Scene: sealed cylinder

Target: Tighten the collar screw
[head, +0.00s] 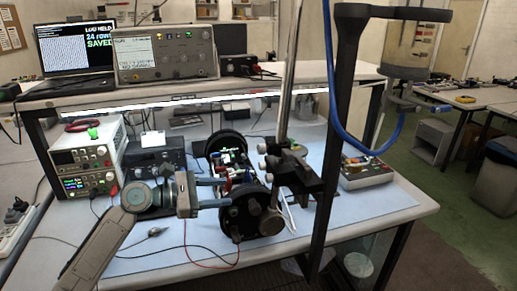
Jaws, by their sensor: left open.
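My left gripper (226,192) reaches in from the lower left. Its two fingers are open and point right, at the near black round end plate (246,213) of a device on the blue mat. I cannot tell whether they touch it. A black clamp (300,172) with several pale knobs (263,163) sits on a metal rod, just right of the end plate. I cannot tell which part is the collar screw. A clear, capped cylinder (408,62) hangs at the upper right, with a blue hose (345,135) near it. My right gripper is not in view.
A dark upright post (338,130) stands in front of the bench at right. A power supply (85,158) stands at the left. A tray of parts (366,172) sits right of the post. Thin wires lie on the mat (385,205), which has bare room at front right.

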